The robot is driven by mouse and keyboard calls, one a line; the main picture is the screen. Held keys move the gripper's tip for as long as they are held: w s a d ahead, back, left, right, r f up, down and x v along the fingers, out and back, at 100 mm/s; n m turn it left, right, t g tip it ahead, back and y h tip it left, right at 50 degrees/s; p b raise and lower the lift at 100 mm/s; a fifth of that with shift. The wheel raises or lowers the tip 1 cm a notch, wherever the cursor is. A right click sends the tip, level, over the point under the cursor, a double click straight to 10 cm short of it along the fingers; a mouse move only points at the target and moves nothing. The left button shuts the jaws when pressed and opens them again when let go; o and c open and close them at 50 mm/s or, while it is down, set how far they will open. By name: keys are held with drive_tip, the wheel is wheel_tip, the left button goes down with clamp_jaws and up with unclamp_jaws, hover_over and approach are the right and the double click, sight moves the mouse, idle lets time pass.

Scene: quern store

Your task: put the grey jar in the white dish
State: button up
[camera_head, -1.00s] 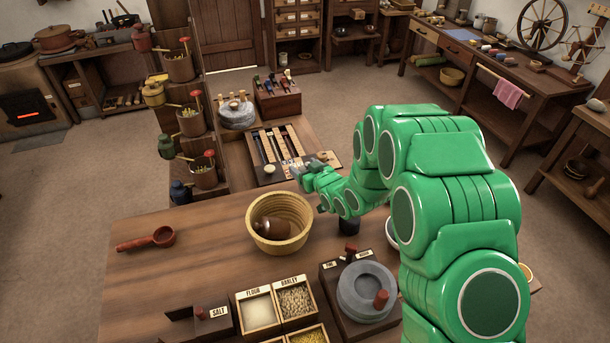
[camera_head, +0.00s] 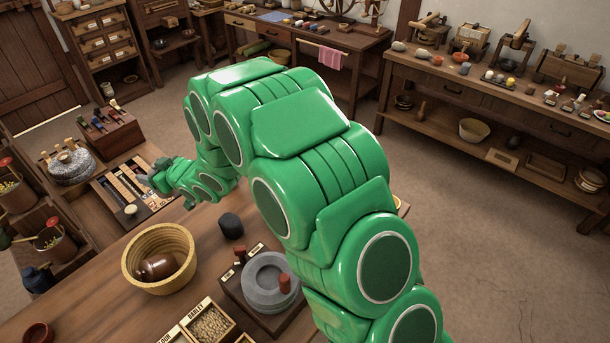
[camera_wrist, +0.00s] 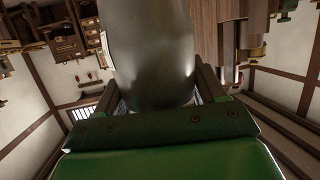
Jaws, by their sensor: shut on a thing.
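The grey jar (camera_wrist: 152,50) fills the top middle of the wrist view, smooth and rounded, between the two fingers of my gripper (camera_head: 160,179). My gripper is shut on it. In the head view my gripper is at the left end of my green arm, over the area beside the slotted board, and the jar there is small and hard to make out. I cannot make out the white dish in the current views; my arm covers part of the table to the right of the millstone.
On the table are a yellow basket (camera_head: 130,262) with a brown pot (camera_head: 158,267) inside, a dark cylinder (camera_head: 231,226), a grey millstone (camera_head: 268,290) and a barley box (camera_head: 211,327). A slotted board (camera_head: 112,188) lies near my gripper. Floor is free beyond my arm.

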drive_tip(key=w+d+m+t+h, duration=0.1)
drive_tip(key=w+d, duration=0.4)
drive_tip(key=d, duration=1)
drive_tip(key=w+d+r+m+t+h, duration=0.15)
drive_tip(key=w+d, duration=0.35)
drive_tip(key=d, duration=0.9)
drive_tip(key=w+d+m+t+h, duration=0.2)
drive_tip(key=w+d, duration=0.3)
drive_tip(key=d, duration=1)
drive_tip(key=shift+g+y, duration=0.25)
drive_tip(key=shift+s+a+f, duration=0.1)
drive_tip(key=shift+a+f, duration=0.05)
drive_tip(key=shift+f, duration=2.25)
drive_tip(key=shift+s+a+f, duration=0.1)
drive_tip(key=shift+a+f, duration=0.05)
drive_tip(key=shift+f, duration=2.2)
drive_tip(key=shift+a+f, duration=0.15)
drive_tip(key=shift+f, duration=2.25)
drive_tip(key=shift+f, duration=0.1)
drive_tip(key=o, duration=1.3)
